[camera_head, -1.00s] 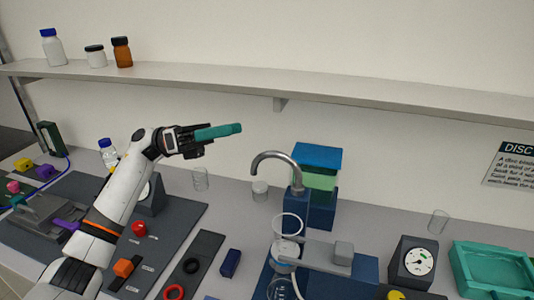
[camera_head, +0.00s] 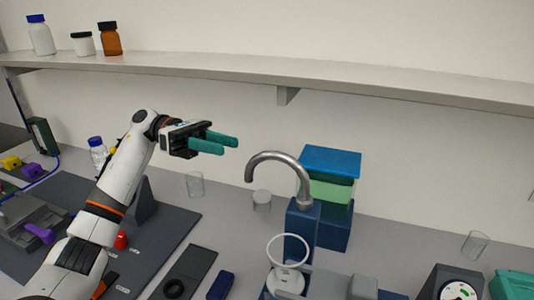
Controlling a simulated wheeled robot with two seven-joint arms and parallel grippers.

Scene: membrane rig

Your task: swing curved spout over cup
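The curved metal spout (camera_head: 283,157) rises from a blue block and bends over to the left, its open end pointing down. A clear cup-like vessel with a pale rim (camera_head: 289,237) stands in front of the block, to the right of the spout's end in the picture. The spout's end is not over this rim in this view. My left gripper (camera_head: 230,146) has two teal fingers with a gap between them. It is in the air left of the spout, empty and apart from it.
A blue-and-green box (camera_head: 330,178) stands right behind the spout. A small glass (camera_head: 195,185) and a pale jar (camera_head: 262,201) stand left of it. Above runs a shelf (camera_head: 200,68) with bottles.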

